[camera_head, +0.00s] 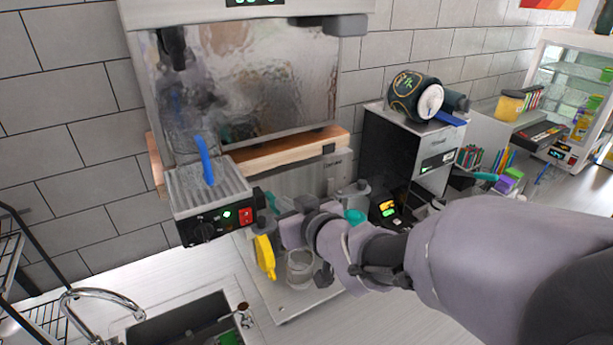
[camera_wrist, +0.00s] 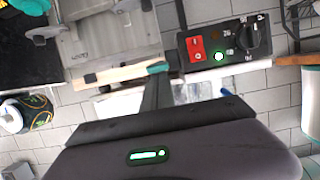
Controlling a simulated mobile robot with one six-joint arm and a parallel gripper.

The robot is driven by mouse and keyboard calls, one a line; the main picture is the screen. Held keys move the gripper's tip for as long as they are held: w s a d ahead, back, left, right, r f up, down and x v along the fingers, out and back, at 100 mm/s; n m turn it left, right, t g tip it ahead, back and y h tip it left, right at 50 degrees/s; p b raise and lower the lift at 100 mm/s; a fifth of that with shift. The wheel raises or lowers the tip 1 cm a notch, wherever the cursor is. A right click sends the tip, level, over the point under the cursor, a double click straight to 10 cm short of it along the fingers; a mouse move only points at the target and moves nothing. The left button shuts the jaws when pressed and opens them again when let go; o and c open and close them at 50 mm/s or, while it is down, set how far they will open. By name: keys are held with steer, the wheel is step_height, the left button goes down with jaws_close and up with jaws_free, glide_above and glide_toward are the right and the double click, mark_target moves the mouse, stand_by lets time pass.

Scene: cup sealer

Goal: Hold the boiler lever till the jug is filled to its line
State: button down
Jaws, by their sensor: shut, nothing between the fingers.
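The boiler (camera_head: 245,12) is a steel housing with a green display, at the top of the head view. A black tap (camera_head: 173,45) hangs under its left side; I cannot make out the lever clearly. Below, a blue upright handle (camera_head: 205,160) stands over the ridged drip tray (camera_head: 190,187). It seems to belong to a clear jug; its water level and line cannot be read. My gripper (camera_wrist: 157,70) is shut and empty, with teal at its tip, in the wrist view. In the head view my arm reaches in from the right, below the boiler, and its fingertips are unclear.
A control box (camera_head: 215,222) with a red switch and green light fronts the drip tray. A yellow object (camera_head: 264,256) and a glass vessel (camera_head: 300,270) stand close to my wrist. A sink (camera_head: 185,325) is at front left. A black machine (camera_head: 390,150) stands right.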

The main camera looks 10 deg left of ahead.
steer(key=f+t+b, duration=0.1)
steer(key=b, duration=0.4)
steer(key=f+t+y+b, duration=0.1)
steer(key=b, duration=0.5)
steer(key=f+t+y+b, duration=0.1)
steer(key=b, duration=0.5)
steer(key=shift+s+d+f, duration=0.15)
steer(key=shift+s+d, duration=0.05)
steer(key=shift+s, duration=0.05)
stand_by(6.0)
